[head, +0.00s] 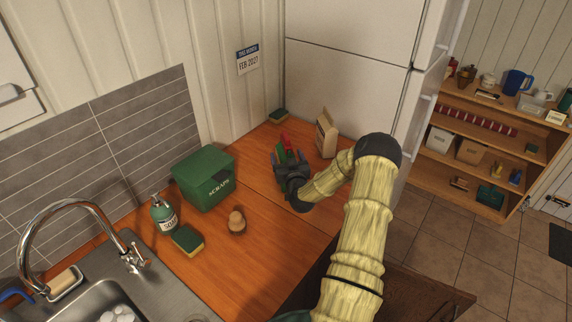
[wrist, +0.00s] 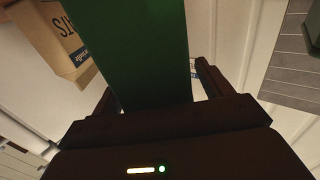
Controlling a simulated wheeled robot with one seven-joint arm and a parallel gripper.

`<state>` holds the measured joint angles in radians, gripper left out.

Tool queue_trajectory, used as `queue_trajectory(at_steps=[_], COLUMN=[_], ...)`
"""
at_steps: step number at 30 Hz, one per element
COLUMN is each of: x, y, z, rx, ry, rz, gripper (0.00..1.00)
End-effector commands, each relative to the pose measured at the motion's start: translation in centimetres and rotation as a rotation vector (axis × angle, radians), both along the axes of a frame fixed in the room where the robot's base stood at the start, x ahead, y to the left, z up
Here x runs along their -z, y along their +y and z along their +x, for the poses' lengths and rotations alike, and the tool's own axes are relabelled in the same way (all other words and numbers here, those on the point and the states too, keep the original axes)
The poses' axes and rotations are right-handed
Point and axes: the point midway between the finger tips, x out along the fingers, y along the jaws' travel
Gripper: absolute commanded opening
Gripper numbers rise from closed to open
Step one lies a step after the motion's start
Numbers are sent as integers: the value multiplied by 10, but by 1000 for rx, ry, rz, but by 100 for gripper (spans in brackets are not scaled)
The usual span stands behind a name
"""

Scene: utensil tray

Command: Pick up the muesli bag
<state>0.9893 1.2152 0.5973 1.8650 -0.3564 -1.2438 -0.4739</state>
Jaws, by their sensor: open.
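My gripper (head: 288,162) reaches low over the back of the wooden counter. Its fingers are open. A flat green thing (wrist: 135,50) stands between the fingers in the wrist view, with a gap visible beside the right finger. In the head view it shows as a narrow green strip (head: 293,156), mostly hidden by my gripper. No label shows on it, so I cannot tell whether it is the muesli bag. A tan paper bag (head: 326,137) stands upright just right of my gripper. In the wrist view this bag (wrist: 50,40) shows partial lettering ending in "TS".
Something red (head: 284,141) rises just behind the green thing. A green scraps bin (head: 205,180), soap bottle (head: 163,214), sponge (head: 187,240) and small brown item (head: 237,221) stand left. Another sponge (head: 278,116) lies behind. The fridge (head: 350,80) borders the counter's back.

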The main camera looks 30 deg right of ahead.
Motion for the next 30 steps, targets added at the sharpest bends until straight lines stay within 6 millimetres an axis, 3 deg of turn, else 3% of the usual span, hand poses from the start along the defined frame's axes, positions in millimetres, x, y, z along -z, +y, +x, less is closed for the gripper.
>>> queue_trajectory(at_steps=[15,27,30], x=[0,0,-1], y=[0,0,0], z=[0,0,0], rx=[0,0,0], ry=[0,0,-2], rz=[0,0,-2], gripper=[76,0,0])
